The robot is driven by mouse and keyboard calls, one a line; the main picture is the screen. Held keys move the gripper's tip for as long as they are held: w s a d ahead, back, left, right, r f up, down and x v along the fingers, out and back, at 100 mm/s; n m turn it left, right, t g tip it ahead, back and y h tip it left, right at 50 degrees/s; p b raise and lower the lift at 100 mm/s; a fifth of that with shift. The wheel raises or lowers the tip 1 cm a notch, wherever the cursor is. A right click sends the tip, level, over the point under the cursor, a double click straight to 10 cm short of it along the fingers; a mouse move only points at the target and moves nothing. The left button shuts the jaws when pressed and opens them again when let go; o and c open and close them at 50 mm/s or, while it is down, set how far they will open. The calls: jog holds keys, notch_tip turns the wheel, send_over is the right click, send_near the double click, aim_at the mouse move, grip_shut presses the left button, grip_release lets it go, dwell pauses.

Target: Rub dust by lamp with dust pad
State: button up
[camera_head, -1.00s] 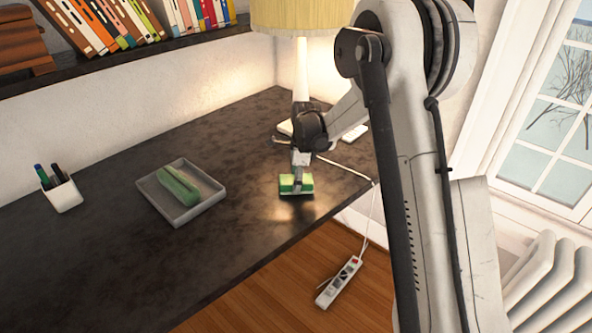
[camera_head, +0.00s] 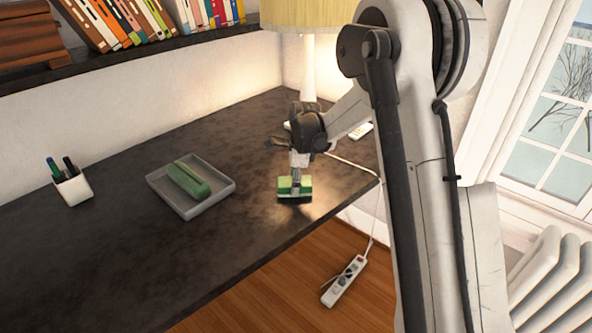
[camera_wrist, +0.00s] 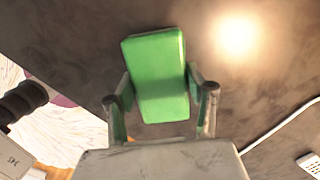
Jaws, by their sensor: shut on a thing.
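The green dust pad (camera_head: 292,192) is in my gripper (camera_head: 298,181), low over the dark desk (camera_head: 110,225) near its front edge. I cannot tell whether the pad touches the desk. In the wrist view the pad (camera_wrist: 157,75) sits between the two fingers of my gripper (camera_wrist: 160,97), which are shut on its sides. The lamp (camera_head: 309,68) stands behind my gripper, with a yellow shade and white stem; my arm hides its base. Dust is hard to make out on the mottled desk; a bright glare lies beside the pad in the wrist view.
A grey tray (camera_head: 230,188) holding a green object (camera_head: 188,180) lies left of the pad. A white pen cup (camera_head: 74,189) stands farther left. A white cable runs over the desk edge to a power strip (camera_head: 344,281). A bookshelf (camera_head: 130,60) is above.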

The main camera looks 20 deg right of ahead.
jog(key=shift+s+a+r, duration=0.2)
jog(key=shift+a, duration=0.05)
jog(key=shift+d+r+p, duration=0.1)
jog(key=shift+r+p, duration=1.65)
jog(key=shift+r, duration=2.3)
